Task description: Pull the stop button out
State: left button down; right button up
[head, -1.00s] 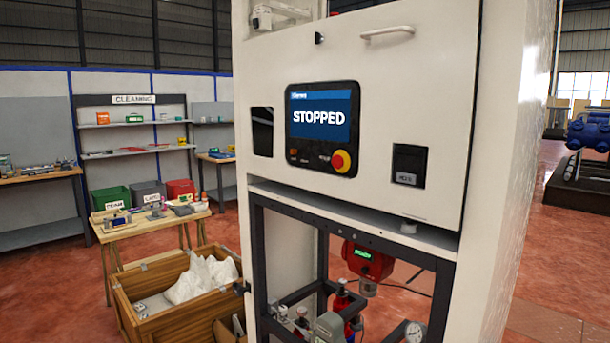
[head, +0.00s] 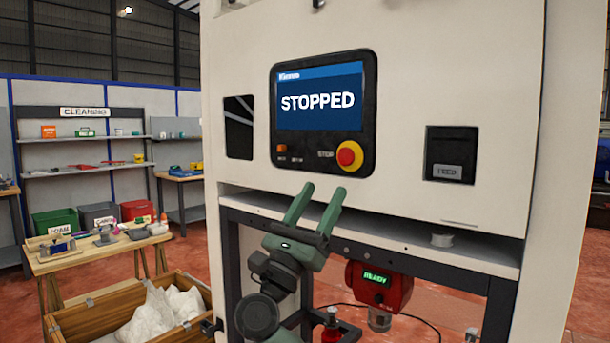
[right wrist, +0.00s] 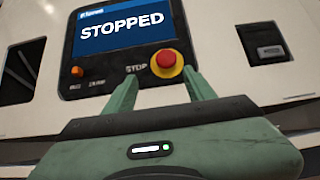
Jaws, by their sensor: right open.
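The stop button (head: 349,156) is a red mushroom knob on a yellow collar, at the lower right of the black control panel (head: 322,168). The panel's screen (head: 320,98) reads STOPPED. My right gripper (head: 322,190) is open and empty, its green fingers pointing up toward the panel, a little below and left of the button in the head view. In the right wrist view the stop button (right wrist: 167,64) shows just beyond and between the fingertips, nearer the right one; I see no contact. My left gripper is not in view.
A ledge (head: 370,228) of the white cabinet runs below the panel. Under it hangs a red device (head: 379,284) with a READY display. A wooden crate (head: 75,325) with white bags and a work table (head: 85,255) stand at left.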

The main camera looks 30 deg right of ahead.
aim_at(344, 160)
jog(key=x, duration=0.2)
jog(key=p+x, duration=0.1)
jog(key=x, duration=0.1)
jog(key=s+p+x, duration=0.1)
jog(key=x, duration=0.1)
jog(key=shift+d+r, duration=0.2)
jog(key=shift+r, duration=0.25)
jog(key=shift+w+d+r, duration=0.1)
jog(key=shift+d+r, duration=0.1)
jog(key=shift+d, duration=0.05)
jog(key=shift+d+r+p, duration=0.1)
jog(key=shift+d+p, duration=0.05)
jog(key=shift+p, duration=0.15)
grip_shut()
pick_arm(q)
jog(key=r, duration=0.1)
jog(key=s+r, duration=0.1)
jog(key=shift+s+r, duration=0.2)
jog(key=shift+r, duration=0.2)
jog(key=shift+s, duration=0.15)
